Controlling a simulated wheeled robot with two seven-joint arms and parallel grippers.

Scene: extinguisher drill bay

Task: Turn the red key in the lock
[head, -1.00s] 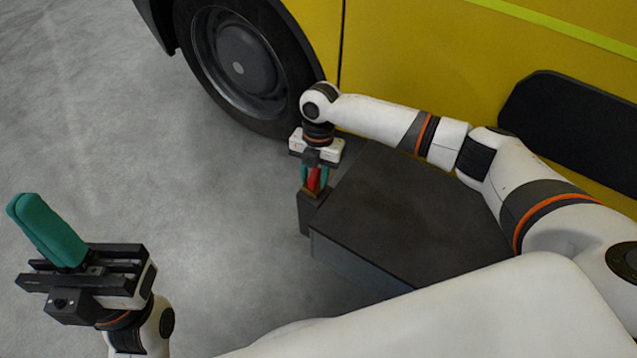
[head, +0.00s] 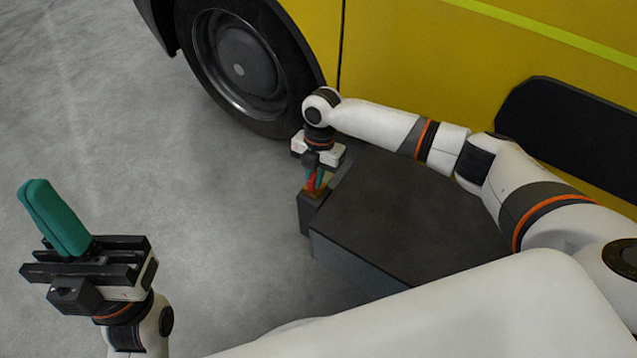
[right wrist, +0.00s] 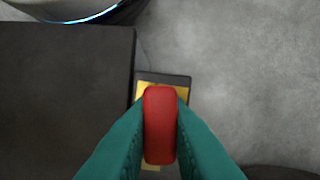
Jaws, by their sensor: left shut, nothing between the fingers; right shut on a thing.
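The red key (head: 312,181) stands upright at the brass-coloured lock (head: 316,191) on top of a small dark block (head: 312,215). My right gripper (head: 317,177) points down and is shut on the key. In the right wrist view the key (right wrist: 160,125) sits between the green fingers, over the brass lock face (right wrist: 183,92). The fingers and key hide most of the lock, so I cannot see how deep the key sits. My left gripper (head: 55,217) is shut and empty, raised at the left with its green fingers together.
A large dark box (head: 400,205) stands right beside the lock block. Behind it is a yellow vehicle (head: 420,60) with a black wheel (head: 240,70). The grey floor (head: 120,130) at the left is clear.

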